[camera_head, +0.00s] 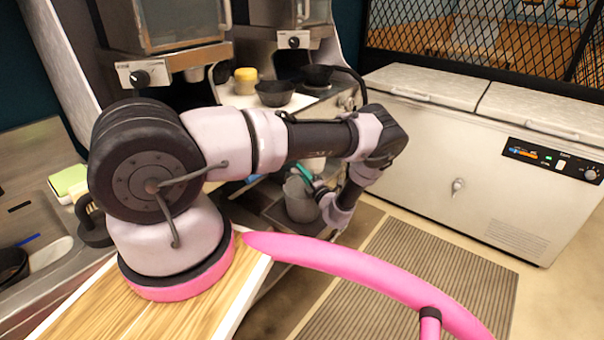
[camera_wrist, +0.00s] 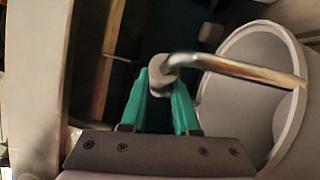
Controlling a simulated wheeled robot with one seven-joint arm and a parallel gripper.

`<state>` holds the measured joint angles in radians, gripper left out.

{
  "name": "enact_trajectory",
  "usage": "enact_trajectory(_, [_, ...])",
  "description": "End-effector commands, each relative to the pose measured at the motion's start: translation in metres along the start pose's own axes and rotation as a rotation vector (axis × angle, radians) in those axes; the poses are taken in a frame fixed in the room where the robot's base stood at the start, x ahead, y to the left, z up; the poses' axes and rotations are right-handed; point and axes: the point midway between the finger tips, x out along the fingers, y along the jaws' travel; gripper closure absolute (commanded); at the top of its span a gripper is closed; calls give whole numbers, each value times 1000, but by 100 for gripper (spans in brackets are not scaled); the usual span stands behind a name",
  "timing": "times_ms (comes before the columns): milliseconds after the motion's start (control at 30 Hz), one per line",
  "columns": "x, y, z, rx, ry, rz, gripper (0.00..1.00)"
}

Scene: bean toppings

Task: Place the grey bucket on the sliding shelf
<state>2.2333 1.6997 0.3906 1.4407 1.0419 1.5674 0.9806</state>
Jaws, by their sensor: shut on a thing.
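The grey bucket (camera_head: 300,203) hangs or stands upright beside the low dark shelf (camera_head: 268,208) under the counter. I cannot tell whether its base touches anything. My gripper (camera_head: 306,173) is at the bucket's top, its green fingers partly hidden by the wrist. In the wrist view my gripper (camera_wrist: 161,88) is shut on the grey grip of the bucket's metal handle. The bucket (camera_wrist: 290,130) shows its round rim and inside at the right. The dark low surface partly behind the bucket looks like the sliding shelf, but its edges are partly hidden by my arm.
A white chest freezer (camera_head: 470,150) stands at the right. A ribbed floor mat (camera_head: 410,285) lies in front of it. Black bowls (camera_head: 275,93) and a yellow container (camera_head: 245,80) are on the counter above. A sink (camera_head: 40,190) is at the left. Floor near the mat is clear.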

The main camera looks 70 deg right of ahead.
Motion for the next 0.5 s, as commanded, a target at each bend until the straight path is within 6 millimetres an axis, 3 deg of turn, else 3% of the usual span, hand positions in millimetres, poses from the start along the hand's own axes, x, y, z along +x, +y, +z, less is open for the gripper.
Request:
enact_trajectory(33, [0,-2,-1,1,0,0,100])
enact_trajectory(67, [0,-2,0,0,0,0,63])
enact_trajectory(100, [0,-2,0,0,0,0,48])
enact_trajectory(133, [0,-2,0,0,0,0,41])
enact_trajectory(500, [0,2,1,-1,-1,0,41])
